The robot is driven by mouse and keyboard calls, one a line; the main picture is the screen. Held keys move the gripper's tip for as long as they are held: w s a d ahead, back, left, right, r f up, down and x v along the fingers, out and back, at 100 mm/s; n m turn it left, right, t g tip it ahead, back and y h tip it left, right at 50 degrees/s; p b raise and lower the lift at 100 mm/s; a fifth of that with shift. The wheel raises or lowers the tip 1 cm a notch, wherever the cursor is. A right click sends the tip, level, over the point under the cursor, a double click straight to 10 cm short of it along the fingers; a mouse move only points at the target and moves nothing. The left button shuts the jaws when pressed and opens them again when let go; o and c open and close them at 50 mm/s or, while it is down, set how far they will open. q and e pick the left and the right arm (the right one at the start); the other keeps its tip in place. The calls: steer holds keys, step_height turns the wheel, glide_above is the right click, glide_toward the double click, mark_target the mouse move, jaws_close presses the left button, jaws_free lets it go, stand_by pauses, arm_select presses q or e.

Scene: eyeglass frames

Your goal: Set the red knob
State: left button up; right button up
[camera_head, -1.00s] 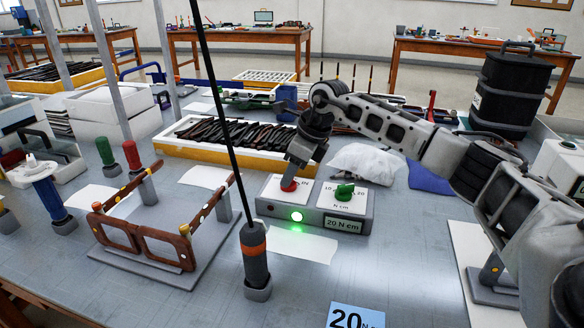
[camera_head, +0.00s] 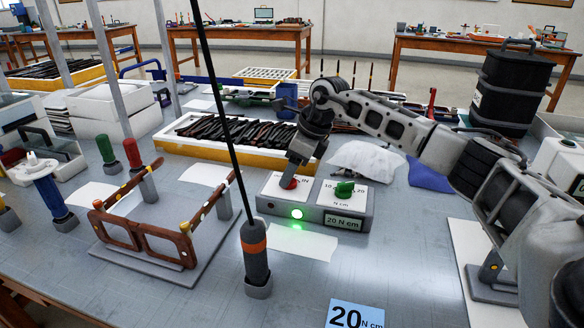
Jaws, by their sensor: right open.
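The red knob (camera_head: 289,183) sits on the left part of a grey control box (camera_head: 270,204). My right gripper (camera_head: 293,172) points down onto the knob from above and partly hides it; the jaws are open around or just above it, and I cannot tell if they touch it. A green knob (camera_head: 344,189) stands on the right part of the box, on a white dial plate. The box's front bears a lit green lamp (camera_head: 297,214) and a "20 N cm" label (camera_head: 343,222). My left gripper is not in view.
A hanging screwdriver (camera_head: 255,255) with an orange band stands in front of the box. Brown eyeglass frames (camera_head: 150,236) rest on a fixture at left. A yellow tray (camera_head: 190,150) of dark frame parts lies behind. A blue "20 N cm" card (camera_head: 355,315) lies in front.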

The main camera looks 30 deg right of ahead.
steer(key=p+v, duration=0.1)
steer(key=v, duration=1.5)
steer(key=shift+d, duration=0.1)
